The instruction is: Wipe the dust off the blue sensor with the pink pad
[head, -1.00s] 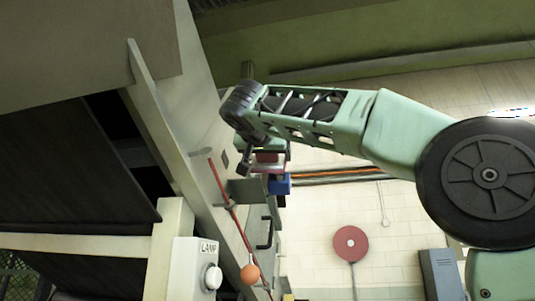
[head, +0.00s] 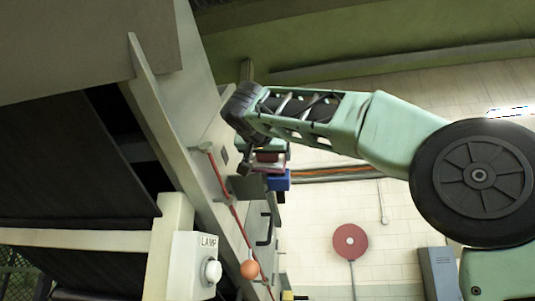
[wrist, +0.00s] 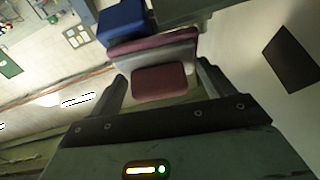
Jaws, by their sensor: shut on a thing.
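The pink pad (wrist: 150,46) looks dark pink, with a grey layer and a pink grip block (wrist: 160,80) on my side. My gripper (wrist: 162,82) is shut on this block, with one dark finger at each side. In the head view my gripper (head: 266,151) points down beside the pale panel, and a strip of the pad (head: 267,157) shows under it. The blue sensor (head: 279,181) is a blue box just below the pad there. In the wrist view the sensor (wrist: 122,19) lies right beyond the pad's far edge. I cannot tell whether they touch. No dust is discernible.
A pale panel (head: 200,115) stands close left of my gripper, with a red rod (head: 224,190), an orange ball (head: 250,269) and a black handle (head: 265,229). A lamp box (head: 192,265) is lower left. A red disc (head: 350,242) stands by the tiled wall, with open space before it.

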